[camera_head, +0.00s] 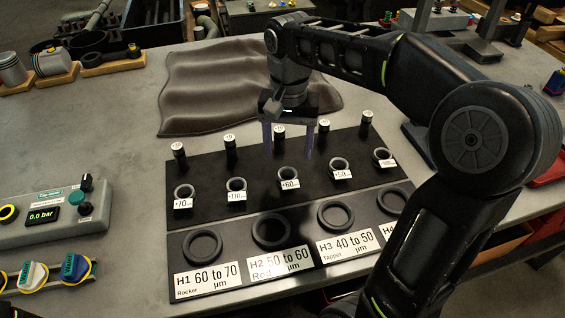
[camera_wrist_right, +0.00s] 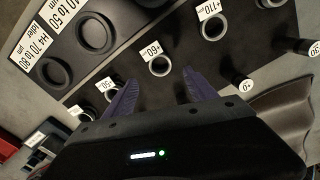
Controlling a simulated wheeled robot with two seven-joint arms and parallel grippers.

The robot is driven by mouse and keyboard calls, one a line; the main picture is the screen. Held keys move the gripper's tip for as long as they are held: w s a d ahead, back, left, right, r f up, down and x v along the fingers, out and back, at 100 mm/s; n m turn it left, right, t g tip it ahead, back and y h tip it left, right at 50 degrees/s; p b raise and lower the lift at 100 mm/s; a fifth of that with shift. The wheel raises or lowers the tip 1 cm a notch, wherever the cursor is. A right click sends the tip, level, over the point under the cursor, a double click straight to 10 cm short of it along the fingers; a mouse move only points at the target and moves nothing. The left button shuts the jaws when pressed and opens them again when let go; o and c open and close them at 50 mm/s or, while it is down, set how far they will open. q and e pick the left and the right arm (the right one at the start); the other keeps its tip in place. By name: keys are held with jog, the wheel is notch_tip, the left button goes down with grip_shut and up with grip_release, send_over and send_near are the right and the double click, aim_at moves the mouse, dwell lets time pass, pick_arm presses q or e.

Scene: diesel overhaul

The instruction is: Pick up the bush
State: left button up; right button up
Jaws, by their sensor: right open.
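Several small dark ring-shaped bushes stand in a row on a black board (camera_head: 215,213), each with a white number tag. They include the +70 bush (camera_head: 184,191), the +110 bush (camera_head: 236,185), the +60 bush (camera_head: 288,174) and the +50 bush (camera_head: 340,164). My right gripper (camera_head: 288,152) is open and points down above the board, near the +60 bush. In the right wrist view the +60 bush (camera_wrist_right: 160,66) shows between the two purple fingertips (camera_wrist_right: 160,80), with nothing held. The picture does not settle the height gap. My left gripper is not in view.
Black pins with white caps (camera_head: 230,147) stand behind the bushes. Larger rings (camera_head: 203,247) with H1 to H4 labels lie in front. A grey cloth (camera_head: 200,90) lies behind the board. A pressure box (camera_head: 40,225) stands at left. Bare table lies between the box and board.

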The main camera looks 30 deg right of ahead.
aim_at(288, 170)
jog(key=shift+s, duration=0.15)
jog(key=shift+f, duration=1.3)
jog(key=shift+f, duration=2.6)
grip_shut()
jog(key=shift+r, duration=0.1)
